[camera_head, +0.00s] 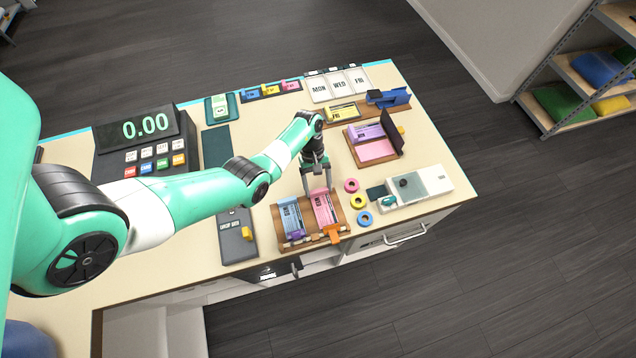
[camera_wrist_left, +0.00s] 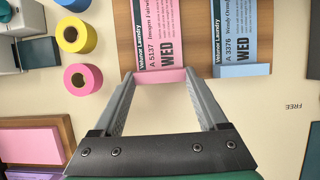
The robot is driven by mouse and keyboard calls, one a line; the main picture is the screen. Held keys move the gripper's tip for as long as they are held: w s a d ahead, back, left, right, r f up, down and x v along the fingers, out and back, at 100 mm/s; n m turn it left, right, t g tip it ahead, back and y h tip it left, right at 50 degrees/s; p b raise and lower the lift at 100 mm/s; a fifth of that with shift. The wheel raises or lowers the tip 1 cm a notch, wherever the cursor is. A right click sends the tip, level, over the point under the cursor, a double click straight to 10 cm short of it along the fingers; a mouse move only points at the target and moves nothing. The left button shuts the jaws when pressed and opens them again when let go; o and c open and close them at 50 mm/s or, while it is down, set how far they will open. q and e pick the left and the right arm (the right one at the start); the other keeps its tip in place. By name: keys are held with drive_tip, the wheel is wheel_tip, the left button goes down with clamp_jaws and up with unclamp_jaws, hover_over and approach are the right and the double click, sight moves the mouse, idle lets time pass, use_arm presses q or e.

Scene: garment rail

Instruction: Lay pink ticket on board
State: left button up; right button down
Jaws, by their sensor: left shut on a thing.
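The pink ticket (camera_head: 324,208) is over the right half of the wooden board (camera_head: 342,213), beside a blue ticket (camera_head: 290,218). In the left wrist view the pink ticket (camera_wrist_left: 160,35) lines up roughly parallel to the blue ticket (camera_wrist_left: 236,35), with bare wood (camera_wrist_left: 197,30) between them. My left gripper (camera_head: 318,188) reaches in from behind the board; its fingertips (camera_wrist_left: 160,78) close on the pink ticket's near end. I cannot tell whether the ticket's underside touches the board. My right gripper is not in view.
A purple clip (camera_head: 296,236) and an orange clip (camera_head: 332,234) are at the board's front edge. Tape rolls in pink (camera_head: 351,185), yellow (camera_head: 358,201) and blue (camera_head: 364,218) stand right of it. A tray (camera_head: 352,150) with purple and pink pieces is behind.

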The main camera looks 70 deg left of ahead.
use_arm(q)
drive_tip(key=o, duration=1)
drive_tip(key=shift+r, duration=0.15)
drive_tip(key=shift+r+p, duration=2.4)
drive_tip(key=shift+p, duration=0.15)
wheel_tip(320, 180, up, 5)
drive_tip(key=p, duration=0.5)
